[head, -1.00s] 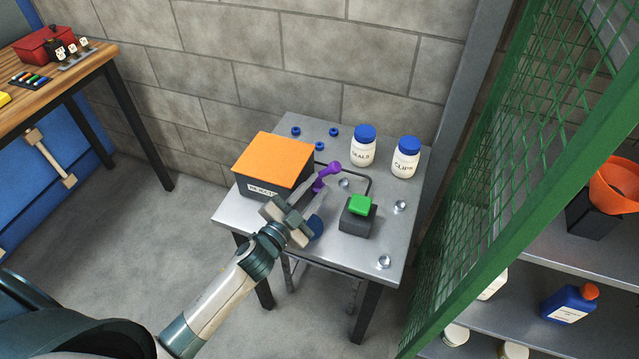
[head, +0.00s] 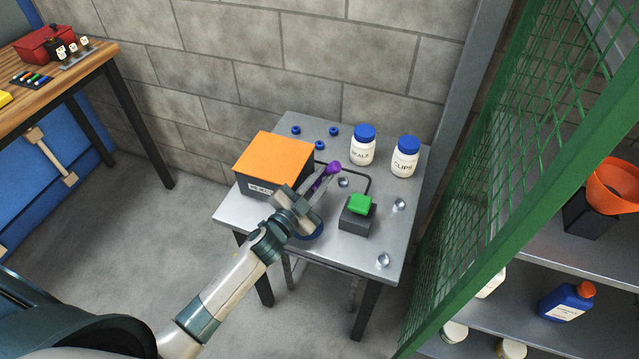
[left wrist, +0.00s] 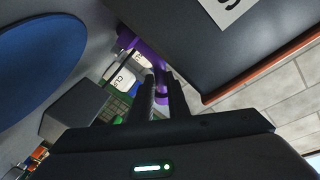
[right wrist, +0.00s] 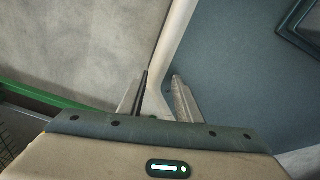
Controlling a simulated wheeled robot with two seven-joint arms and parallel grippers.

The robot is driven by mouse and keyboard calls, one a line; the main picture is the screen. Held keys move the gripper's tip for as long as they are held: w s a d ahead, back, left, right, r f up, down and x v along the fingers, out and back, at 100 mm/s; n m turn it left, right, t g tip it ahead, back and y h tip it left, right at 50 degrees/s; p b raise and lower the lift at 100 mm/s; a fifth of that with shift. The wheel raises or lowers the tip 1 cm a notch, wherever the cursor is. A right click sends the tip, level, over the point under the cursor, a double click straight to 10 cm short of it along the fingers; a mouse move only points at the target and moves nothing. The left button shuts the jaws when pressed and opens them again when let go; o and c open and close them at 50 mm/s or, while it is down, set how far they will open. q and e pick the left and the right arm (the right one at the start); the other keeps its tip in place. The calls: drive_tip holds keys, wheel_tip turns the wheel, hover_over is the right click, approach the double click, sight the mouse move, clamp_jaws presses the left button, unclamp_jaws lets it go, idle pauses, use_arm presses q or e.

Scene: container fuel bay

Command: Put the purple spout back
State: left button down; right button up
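The purple spout (head: 334,167) is beside the orange-topped box on the small grey table. My left gripper (head: 319,187) is at it, with one finger crossing in front of its lower part. In the left wrist view the purple spout (left wrist: 124,36) runs down between the two fingers of the left gripper (left wrist: 160,80). The fingers lie on either side of it; whether they press on it cannot be told. What holds the spout's lower end is hidden. My right gripper (right wrist: 161,78) is open and empty, and shows only in the right wrist view.
The orange-topped box (head: 275,158) stands left of the spout. A dark block with a green top (head: 360,204) stands right. A blue disc (head: 313,231) lies near the front edge. Two white jars (head: 362,148) stand behind. A green mesh panel (head: 500,170) rises at right.

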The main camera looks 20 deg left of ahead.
drive_tip(key=shift+s+a, duration=0.1)
drive_tip(key=shift+a, duration=0.25)
use_arm(q)
drive_tip(key=shift+r, duration=0.1)
